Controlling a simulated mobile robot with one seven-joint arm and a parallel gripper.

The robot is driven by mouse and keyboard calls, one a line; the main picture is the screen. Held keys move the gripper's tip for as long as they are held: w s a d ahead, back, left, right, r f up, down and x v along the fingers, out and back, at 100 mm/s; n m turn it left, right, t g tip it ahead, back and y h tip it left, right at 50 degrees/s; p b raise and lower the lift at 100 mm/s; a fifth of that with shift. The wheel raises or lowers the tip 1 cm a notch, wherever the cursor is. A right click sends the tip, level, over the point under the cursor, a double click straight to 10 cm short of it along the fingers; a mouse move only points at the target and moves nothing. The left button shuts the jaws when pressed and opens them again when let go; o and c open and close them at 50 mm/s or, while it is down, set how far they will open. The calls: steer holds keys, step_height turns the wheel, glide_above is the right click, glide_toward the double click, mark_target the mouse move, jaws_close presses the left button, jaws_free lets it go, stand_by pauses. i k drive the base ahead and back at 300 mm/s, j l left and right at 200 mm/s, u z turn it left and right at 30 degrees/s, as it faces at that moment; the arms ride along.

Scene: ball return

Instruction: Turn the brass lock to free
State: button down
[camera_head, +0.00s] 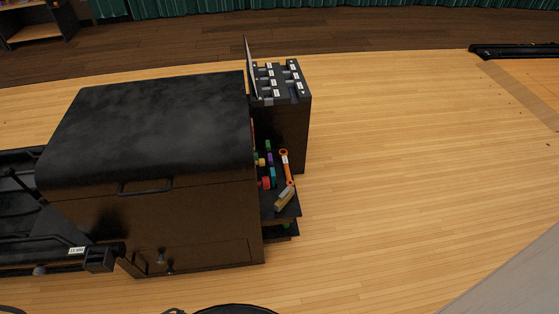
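A dark ball-return machine (150,125) with a rounded black hood stands left of centre. Its front has a black handle (145,188) and a lower panel (200,255). A small pale metallic knob (160,258) sits at the left of that panel; it is too small to tell whether it is the brass lock or how it is turned. A tan, brass-coloured piece (285,199) lies at the front of the side shelf, and I cannot tell what it is. My gripper is not in view.
The side shelf (291,211) holds an orange tool (286,165) and several small coloured items. A black rack (282,85) stands behind it. A rail with a small labelled box (98,258) adjoins the machine's lower left. The wooden floor (410,180) to the right is clear.

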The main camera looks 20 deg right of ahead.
mark_target(261, 162)
steer(key=l, duration=0.45)
steer(key=k+l, duration=0.15)
steer(key=l, duration=0.75)
steer(key=i+l+z, duration=0.25)
steer(key=i+z, duration=0.2)
steer(key=i, duration=0.15)
steer(key=i+z, duration=0.5)
steer(key=i+j+z, duration=0.1)
steer(key=i+j, duration=0.15)
steer(key=j, duration=0.3)
steer(key=i+z, duration=0.05)
